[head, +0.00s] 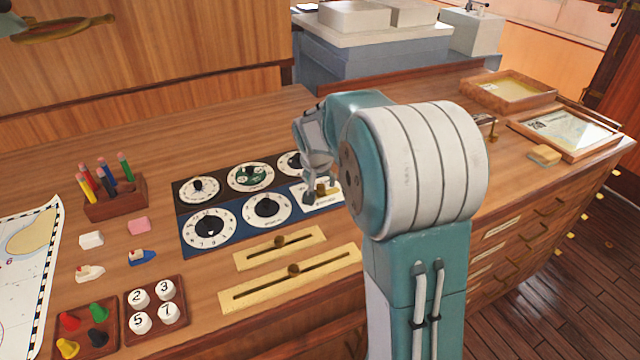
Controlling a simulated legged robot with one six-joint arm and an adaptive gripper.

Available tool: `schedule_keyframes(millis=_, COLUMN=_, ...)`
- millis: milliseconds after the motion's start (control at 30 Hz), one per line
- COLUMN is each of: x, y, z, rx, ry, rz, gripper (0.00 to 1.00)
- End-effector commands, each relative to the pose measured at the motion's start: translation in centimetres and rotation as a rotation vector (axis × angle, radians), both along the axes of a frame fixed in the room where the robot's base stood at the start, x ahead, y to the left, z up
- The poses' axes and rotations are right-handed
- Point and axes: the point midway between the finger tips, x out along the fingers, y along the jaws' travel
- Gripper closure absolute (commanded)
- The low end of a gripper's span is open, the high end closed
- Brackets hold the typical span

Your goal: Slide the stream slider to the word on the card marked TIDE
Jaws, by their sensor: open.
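Two brass slider plates lie on the wooden desk left of my arm: a shorter upper slider (297,237) and a longer lower slider (330,283). Each has a dark slot and a round knob near its middle. Their labels are too small to read, so I cannot tell which is the stream slider. I cannot make out a card marked TIDE. My gripper (319,186) is open, pointing down over the right end of the dial panel, above and right of the sliders. It is by a small brass piece on a white plate; contact is unclear.
The dial panel (184,217) has several round dials. Left are a pen holder (118,207), erasers, toy boats, a peg tray (84,328) and a number tray (155,310). Right are a wooden tray (478,90) and a framed sheet (567,132). My arm hides the desk's middle.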

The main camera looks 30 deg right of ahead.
Motion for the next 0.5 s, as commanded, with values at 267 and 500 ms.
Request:
schedule_keyframes(millis=267, x=0.6, y=-0.4, z=-1.8, rx=0.000, ry=-0.002, rz=0.000, gripper=0.32)
schedule_keyframes(millis=500, x=0.6, y=-0.4, z=-1.8, rx=0.000, ry=-0.002, rz=0.000, gripper=0.45)
